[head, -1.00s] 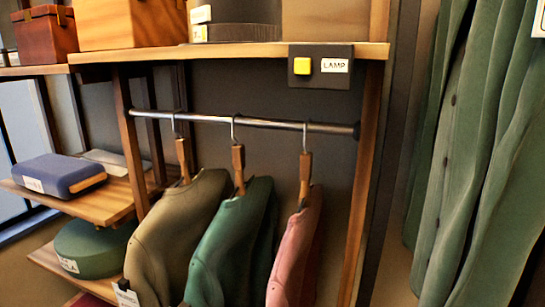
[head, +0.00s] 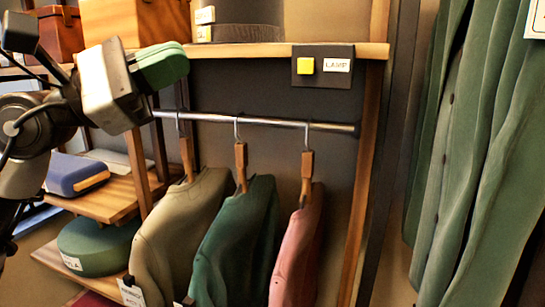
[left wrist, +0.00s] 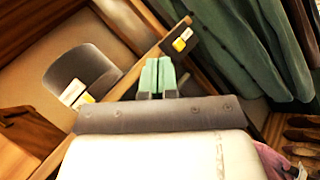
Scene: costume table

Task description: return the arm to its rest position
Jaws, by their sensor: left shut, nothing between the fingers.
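My left arm comes in from the left in the head view. Its left gripper (head: 160,65) is at the upper left, in front of the upper shelf's edge and above the left part of the clothes rail. Its green fingers are shut with nothing between them. The left wrist view also shows the green fingertips (left wrist: 157,76) side by side, with the shelf edge and a dark hat beyond them. My right gripper is not in view.
Garments hang from the rail (head: 270,122) below. A blue case (head: 75,174) lies on a lower left shelf. Green clothing (head: 480,150) hangs at the right.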

